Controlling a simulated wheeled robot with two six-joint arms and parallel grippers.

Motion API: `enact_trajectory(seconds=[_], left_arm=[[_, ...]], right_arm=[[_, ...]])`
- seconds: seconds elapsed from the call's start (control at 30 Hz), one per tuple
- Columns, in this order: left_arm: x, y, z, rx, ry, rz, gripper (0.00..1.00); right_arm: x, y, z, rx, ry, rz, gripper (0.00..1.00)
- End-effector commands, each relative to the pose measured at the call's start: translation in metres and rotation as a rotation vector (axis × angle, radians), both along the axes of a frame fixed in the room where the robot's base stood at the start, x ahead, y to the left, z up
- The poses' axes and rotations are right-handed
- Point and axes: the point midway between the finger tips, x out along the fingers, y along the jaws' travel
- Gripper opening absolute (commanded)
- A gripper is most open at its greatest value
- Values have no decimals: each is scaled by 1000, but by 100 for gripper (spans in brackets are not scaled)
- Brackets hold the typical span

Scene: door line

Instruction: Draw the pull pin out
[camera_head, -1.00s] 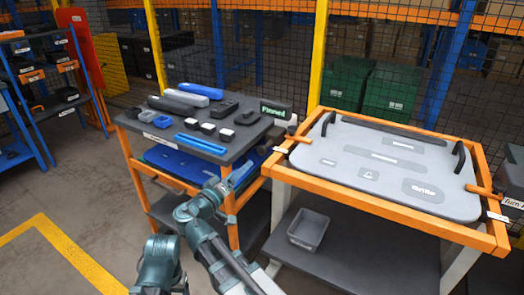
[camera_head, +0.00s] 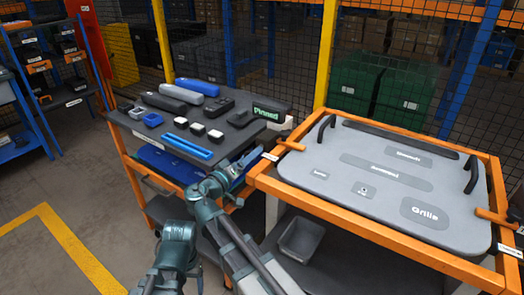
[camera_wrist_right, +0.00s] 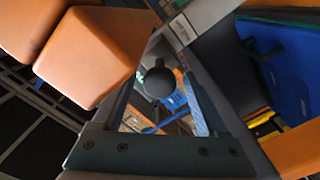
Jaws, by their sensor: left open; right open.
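The grey panel lettered "Grille" (camera_head: 421,212) lies in an orange frame (camera_head: 352,219). An orange handle with a white tag (camera_head: 290,145) sticks out at the frame's left edge; another orange handle (camera_head: 494,217) is at its right. My right gripper (camera_head: 243,166) is at the frame's left end, small and partly hidden by my arm. In the right wrist view my right gripper (camera_wrist_right: 163,85) is open, with a dark round knob (camera_wrist_right: 159,81) showing between its fingers. I cannot tell whether the knob is the pull pin's end. My left gripper's fingers do not show.
An orange-framed cart (camera_head: 136,160) at the left carries several grey, black and blue items. A sign on it reads "Pinned" (camera_head: 269,110). A grey bin (camera_head: 301,240) sits on the shelf under the panel. Mesh fencing stands behind. Orange blocks (camera_wrist_right: 92,57) fill the wrist view's upper left.

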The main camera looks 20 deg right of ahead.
Motion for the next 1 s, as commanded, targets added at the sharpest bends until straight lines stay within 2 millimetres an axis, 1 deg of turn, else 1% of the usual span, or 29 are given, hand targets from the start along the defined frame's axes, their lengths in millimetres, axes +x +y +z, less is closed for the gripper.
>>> enact_trajectory(seconds=[0.33,0.73,0.77,1.0], left_arm=[[0,0,0,0,0,0,74],[0,0,0,0,0,0,74],[0,0,0,0,0,0,74],[0,0,0,0,0,0,74]], right_arm=[[2,1,0,0,0,1,76],[2,1,0,0,0,1,4],[2,1,0,0,0,1,0],[2,1,0,0,0,1,0]])
